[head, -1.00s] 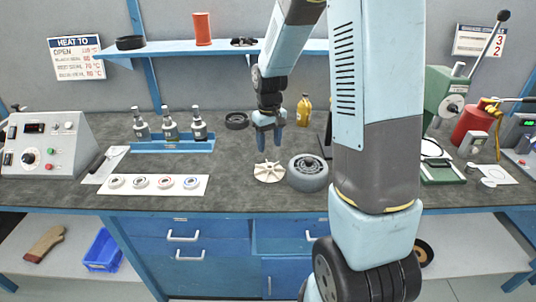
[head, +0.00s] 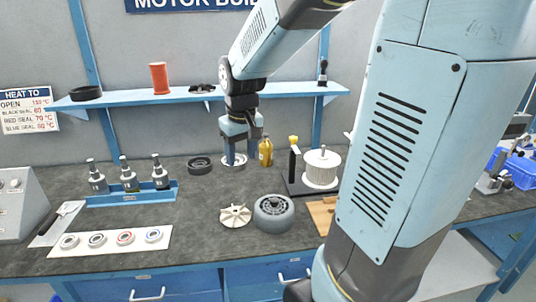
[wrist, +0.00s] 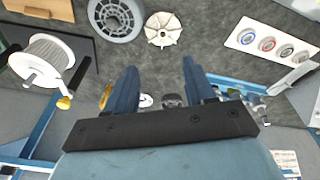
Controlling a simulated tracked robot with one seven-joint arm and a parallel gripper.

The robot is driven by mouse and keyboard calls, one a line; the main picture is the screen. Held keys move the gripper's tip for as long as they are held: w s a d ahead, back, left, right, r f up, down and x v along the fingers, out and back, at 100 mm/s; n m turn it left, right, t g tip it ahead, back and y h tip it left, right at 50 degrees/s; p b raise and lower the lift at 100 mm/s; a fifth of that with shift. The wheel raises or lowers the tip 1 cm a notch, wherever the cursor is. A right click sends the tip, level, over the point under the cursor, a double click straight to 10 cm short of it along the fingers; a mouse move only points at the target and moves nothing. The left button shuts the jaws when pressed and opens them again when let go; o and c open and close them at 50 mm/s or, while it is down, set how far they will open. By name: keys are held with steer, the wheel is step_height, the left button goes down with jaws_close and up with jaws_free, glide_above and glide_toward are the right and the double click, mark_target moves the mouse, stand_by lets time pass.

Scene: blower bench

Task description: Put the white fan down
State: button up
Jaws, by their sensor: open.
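The white fan (head: 235,215) lies flat on the dark bench top, its vanes facing up. It stands just left of a round grey housing (head: 273,213). In the wrist view the fan (wrist: 163,29) is near the top middle, beside the housing (wrist: 115,17). My gripper (head: 240,158) is open and empty, raised above the bench and clear of the fan. In the wrist view both blue fingers of my gripper (wrist: 160,75) stand apart with nothing held between them.
A white plate with several coloured rings (head: 110,241) lies left. A black ring (head: 199,165) and yellow bottle (head: 265,151) stand at the back. A white spool (head: 322,168) is right. Bare bench lies left of the fan.

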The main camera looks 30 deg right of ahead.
steer(key=s+r+t, duration=0.1)
steer(key=s+r, duration=0.2)
steer(key=s, duration=0.5)
steer(key=s+r+m+t, duration=0.1)
steer(key=s+r+t, duration=0.1)
steer(key=s+r, duration=0.2)
steer(key=s, duration=0.3)
steer(key=shift+s, duration=0.4)
stand_by(0.4)
